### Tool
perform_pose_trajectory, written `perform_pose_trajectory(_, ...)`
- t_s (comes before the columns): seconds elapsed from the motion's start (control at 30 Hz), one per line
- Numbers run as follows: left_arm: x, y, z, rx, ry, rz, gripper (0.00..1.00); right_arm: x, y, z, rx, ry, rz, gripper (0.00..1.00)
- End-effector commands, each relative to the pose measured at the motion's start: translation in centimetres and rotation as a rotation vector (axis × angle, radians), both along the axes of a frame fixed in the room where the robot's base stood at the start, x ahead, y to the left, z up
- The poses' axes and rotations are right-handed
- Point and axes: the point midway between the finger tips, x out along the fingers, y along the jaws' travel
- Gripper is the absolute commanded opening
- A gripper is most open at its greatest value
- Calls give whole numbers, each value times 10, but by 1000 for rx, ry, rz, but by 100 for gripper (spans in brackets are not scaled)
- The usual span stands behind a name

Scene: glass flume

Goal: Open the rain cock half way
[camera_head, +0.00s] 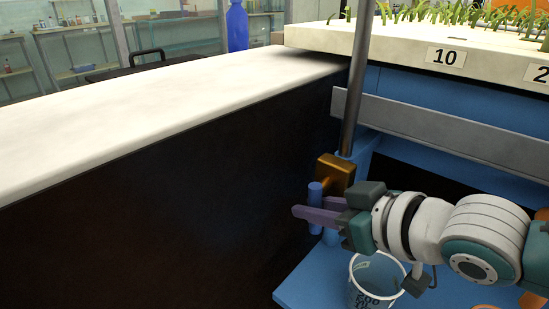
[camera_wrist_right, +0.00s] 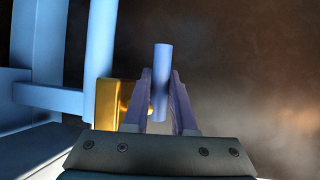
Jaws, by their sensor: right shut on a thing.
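The rain cock has a brass body (camera_head: 335,174) on a grey vertical pipe (camera_head: 353,85). Its blue handle (camera_head: 315,191) is a short round bar that stands upright in the head view. My right gripper (camera_head: 314,212) reaches in from the right and is shut on the handle. In the right wrist view the blue handle (camera_wrist_right: 161,75) lies between the two purple fingers, with the brass body (camera_wrist_right: 107,102) just to the left. The fingers hide part of the handle. My left gripper is not in view.
A pale counter (camera_head: 150,105) with a dark side runs along the left, close to the fingertips. A bucket (camera_head: 374,282) stands on a blue shelf (camera_head: 310,282) below my right wrist. A grey rail (camera_head: 440,128) and a planted tray (camera_head: 400,43) are above.

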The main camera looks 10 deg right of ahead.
Motion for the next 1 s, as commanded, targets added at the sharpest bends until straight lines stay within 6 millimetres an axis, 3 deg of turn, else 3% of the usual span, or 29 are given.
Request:
perform_pose_trajectory(0.03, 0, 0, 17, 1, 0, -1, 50, 0, -1, 9, -23, 27, -1, 0)
perform_pose_trajectory(0.1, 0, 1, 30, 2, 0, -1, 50, -1, -2, 10, -53, 67, 0, 0)
perform_pose_trajectory(0.4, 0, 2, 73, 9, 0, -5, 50, -7, -5, 10, -207, 265, 0, 0)
perform_pose_trajectory(0.63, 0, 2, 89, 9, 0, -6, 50, -10, -7, 9, -308, 396, 1, 0)
perform_pose_trajectory(1.0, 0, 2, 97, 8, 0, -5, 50, -13, -9, 8, -398, 511, 1, 0)
